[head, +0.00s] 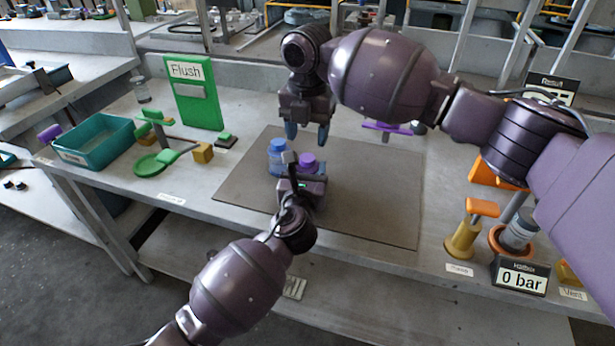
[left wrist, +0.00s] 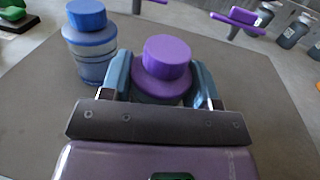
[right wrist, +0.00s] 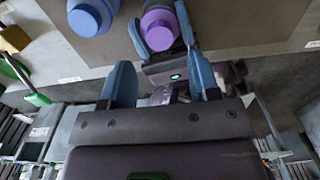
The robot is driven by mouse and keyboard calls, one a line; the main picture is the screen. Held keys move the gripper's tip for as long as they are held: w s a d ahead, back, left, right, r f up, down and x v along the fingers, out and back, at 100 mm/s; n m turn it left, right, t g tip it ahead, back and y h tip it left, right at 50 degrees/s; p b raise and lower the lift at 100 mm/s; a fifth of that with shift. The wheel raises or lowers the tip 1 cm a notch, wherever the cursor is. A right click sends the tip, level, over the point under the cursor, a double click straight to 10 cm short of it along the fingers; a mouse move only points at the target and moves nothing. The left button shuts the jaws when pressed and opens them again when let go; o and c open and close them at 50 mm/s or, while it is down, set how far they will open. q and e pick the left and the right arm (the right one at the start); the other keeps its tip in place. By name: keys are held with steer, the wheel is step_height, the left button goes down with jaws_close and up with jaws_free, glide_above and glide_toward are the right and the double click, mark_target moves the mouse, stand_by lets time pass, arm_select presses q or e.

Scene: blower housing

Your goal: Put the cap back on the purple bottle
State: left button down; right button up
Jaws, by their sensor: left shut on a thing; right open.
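The purple bottle (head: 308,160) stands on the grey mat, and my left gripper (head: 299,172) is shut around it. In the left wrist view a purple cap (left wrist: 167,56) sits on top of its wider purple shoulder (left wrist: 161,87); I cannot tell how tightly. The bottle's lower body is hidden by my gripper. The cap also shows from above in the right wrist view (right wrist: 159,32). My right gripper (head: 307,132) is open and empty, pointing down behind the bottle and apart from it.
A blue bottle with a blue cap (head: 278,150) stands close left of the purple one. The mat (head: 385,205) is clear to the right. A purple-handled fitting (head: 388,127) stands behind. A teal bin (head: 95,142) and green Flush panel (head: 194,92) are left; gauge and valves (head: 520,276) right.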

mark_target(307, 157)
step_height(307, 157, up, 3)
steer(key=shift+f, duration=0.15)
steer(key=shift+f, duration=0.15)
steer(key=shift+f, duration=3.9)
steer(key=c, duration=0.9)
steer(key=o, duration=1)
steer(key=shift+c, duration=0.2)
